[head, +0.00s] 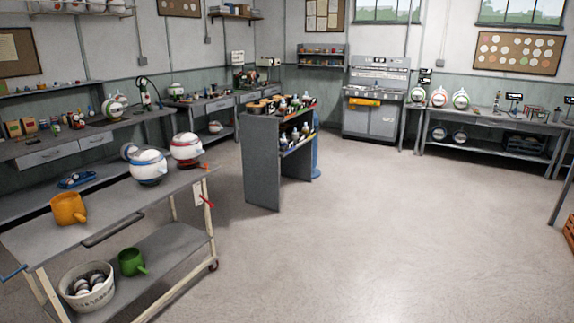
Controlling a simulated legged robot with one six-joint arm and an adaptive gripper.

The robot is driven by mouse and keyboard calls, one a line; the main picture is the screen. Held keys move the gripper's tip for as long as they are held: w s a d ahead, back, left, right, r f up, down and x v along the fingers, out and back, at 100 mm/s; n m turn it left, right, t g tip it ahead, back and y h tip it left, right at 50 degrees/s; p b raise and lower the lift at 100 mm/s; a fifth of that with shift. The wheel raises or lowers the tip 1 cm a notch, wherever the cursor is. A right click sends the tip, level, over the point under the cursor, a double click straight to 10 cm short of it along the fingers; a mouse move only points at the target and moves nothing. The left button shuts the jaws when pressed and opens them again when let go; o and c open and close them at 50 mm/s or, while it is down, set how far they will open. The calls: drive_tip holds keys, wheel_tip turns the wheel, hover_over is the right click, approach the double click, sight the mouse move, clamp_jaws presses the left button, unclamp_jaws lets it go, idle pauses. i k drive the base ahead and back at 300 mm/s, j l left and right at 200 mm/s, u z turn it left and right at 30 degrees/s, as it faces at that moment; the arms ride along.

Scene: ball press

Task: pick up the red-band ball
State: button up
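The red-band ball (186,149) is a white ball with a red stripe around it. It rests on the top of a grey cart (112,207) at the left, near the cart's far right end. A similar white ball with a blue band (148,166) sits just to its left and a little nearer. My gripper is not in this view.
An orange mug (68,208) stands on the cart top. A white bucket (87,287) and a green mug (132,262) are on its lower shelf. Workbenches (75,146) line the left wall. A grey shelf unit (262,160) stands mid-room. The floor (370,230) right of the cart is clear.

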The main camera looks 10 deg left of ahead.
sight(185, 147)
drive_tip(key=i+j+u, duration=0.1)
drive_tip(key=i+u, duration=0.25)
drive_tip(key=i, duration=0.55)
drive_tip(key=i+l+u, duration=0.15)
drive_tip(key=i+u, duration=0.2)
drive_tip(key=i, duration=0.5)
drive_tip(key=i+u, duration=0.1)
drive_tip(key=i, duration=0.95)
drive_tip(key=i+l+u, duration=0.1)
drive_tip(key=i, duration=0.9)
drive_tip(key=i+u, duration=0.3)
drive_tip(key=i, duration=0.15)
drive_tip(key=i+l+u, duration=0.25)
drive_tip(key=i, duration=0.15)
drive_tip(key=i+l+u, duration=0.3)
drive_tip(key=i+j, duration=0.05)
drive_tip(key=i, duration=0.05)
